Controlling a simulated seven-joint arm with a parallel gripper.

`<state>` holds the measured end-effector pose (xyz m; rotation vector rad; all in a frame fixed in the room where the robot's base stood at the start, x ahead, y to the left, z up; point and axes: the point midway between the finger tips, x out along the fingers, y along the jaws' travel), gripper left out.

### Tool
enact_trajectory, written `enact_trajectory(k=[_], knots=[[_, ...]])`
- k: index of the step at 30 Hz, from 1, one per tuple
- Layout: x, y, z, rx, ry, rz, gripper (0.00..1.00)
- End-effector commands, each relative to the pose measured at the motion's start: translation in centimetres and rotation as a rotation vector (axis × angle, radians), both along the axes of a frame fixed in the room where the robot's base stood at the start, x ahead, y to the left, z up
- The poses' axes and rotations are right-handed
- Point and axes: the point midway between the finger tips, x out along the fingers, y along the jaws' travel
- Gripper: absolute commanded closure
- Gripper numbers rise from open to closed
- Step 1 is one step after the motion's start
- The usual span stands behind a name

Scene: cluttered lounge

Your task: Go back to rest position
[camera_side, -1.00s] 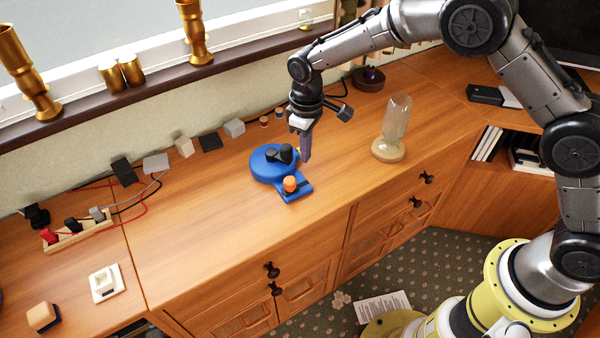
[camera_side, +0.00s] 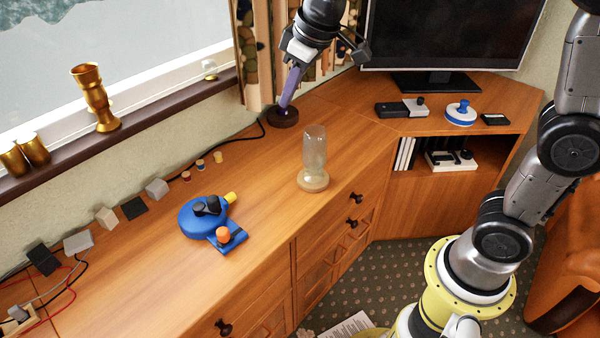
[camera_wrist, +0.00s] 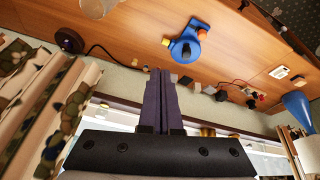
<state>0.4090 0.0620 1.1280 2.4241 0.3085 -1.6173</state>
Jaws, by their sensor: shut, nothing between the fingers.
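My gripper (camera_side: 286,101) is raised above the far part of the wooden cabinet top (camera_side: 150,285) in the side view. Its purple fingers are pressed together and hold nothing. In the wrist view the closed fingers (camera_wrist: 160,75) point toward the cabinet and the wall. The blue round device (camera_side: 196,220) with black knobs and an orange knob stands on the cabinet, well apart from my gripper. It also shows in the wrist view (camera_wrist: 184,49).
A glass jar on a wooden base (camera_side: 313,180) stands right of the blue device. A dark round base (camera_side: 283,117) sits behind the fingertips. Several small blocks and cables line the wall. A television (camera_side: 450,35) stands at the back right. A curtain hangs near my gripper.

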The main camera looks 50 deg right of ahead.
Motion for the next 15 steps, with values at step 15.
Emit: enact_trajectory(k=[15], knots=[[-20.8,-6.1,0.9,0.056,-0.173,-0.228,1.0]])
